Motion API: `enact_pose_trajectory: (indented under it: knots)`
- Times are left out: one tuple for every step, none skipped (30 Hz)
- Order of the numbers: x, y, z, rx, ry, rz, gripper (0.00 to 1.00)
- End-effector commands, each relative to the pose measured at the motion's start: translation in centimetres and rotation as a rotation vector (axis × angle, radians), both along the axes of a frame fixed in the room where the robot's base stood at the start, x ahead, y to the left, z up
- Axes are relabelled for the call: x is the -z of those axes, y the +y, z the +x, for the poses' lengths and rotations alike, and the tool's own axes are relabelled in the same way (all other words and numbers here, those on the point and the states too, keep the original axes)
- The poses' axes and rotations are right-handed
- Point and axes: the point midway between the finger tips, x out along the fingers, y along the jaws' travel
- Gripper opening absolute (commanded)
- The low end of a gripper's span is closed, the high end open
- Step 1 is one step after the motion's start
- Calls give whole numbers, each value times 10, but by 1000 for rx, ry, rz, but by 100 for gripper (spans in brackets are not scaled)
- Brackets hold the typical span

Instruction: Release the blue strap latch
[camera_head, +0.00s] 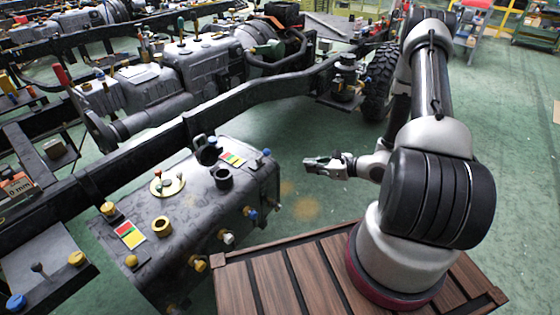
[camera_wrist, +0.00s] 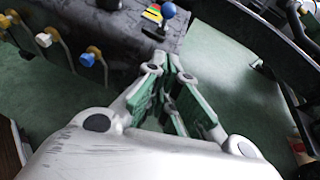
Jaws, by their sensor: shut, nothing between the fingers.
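My gripper (camera_head: 310,164) is in the air to the right of the dark tank (camera_head: 190,235), with its fingers shut and empty. The fingers (camera_wrist: 172,72) also show in the wrist view, pointing at the tank's end. A blue ball-topped lever (camera_head: 267,154) stands at the tank's right top corner; it shows in the wrist view (camera_wrist: 168,10) just beyond the fingertips, apart from them. A blue fitting (camera_head: 252,213) sits on the tank's front side and shows at left in the wrist view (camera_wrist: 88,60). I cannot tell which blue part is the strap latch.
The dark frame rail (camera_head: 225,105) runs behind the tank. Yellow (camera_head: 199,264) and white (camera_head: 228,238) fittings stick out from the tank's front side. A wheel (camera_head: 378,88) stands at the back.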

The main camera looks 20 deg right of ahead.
Motion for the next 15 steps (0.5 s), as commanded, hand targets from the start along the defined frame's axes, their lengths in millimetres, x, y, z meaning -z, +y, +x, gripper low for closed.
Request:
enact_pose_trajectory:
  knots:
    - [0, 0, 0, -3, -2, -2, 0]
    - [0, 0, 0, -4, -3, -3, 0]
    - [0, 0, -1, -4, -3, -3, 0]
    - [0, 0, -1, -5, -2, -3, 0]
    - [0, 0, -1, -5, -2, -3, 0]
    - [0, 0, -1, -5, -2, -3, 0]
    - [0, 1, -1, -5, -2, -3, 0]
    - [0, 1, -1, -6, -2, -3, 0]
    - [0, 1, 0, -6, -2, -3, 0]
    - [1, 2, 1, -6, -2, -3, 0]
    - [1, 3, 2, -6, -2, -2, 0]
    - [3, 5, 4, -6, -1, -2, 0]
    - [4, 8, 6, -6, -1, -2, 0]
    - [5, 11, 8, -8, 0, -1, 0]
    - [8, 15, 12, -9, -1, -2, 0]
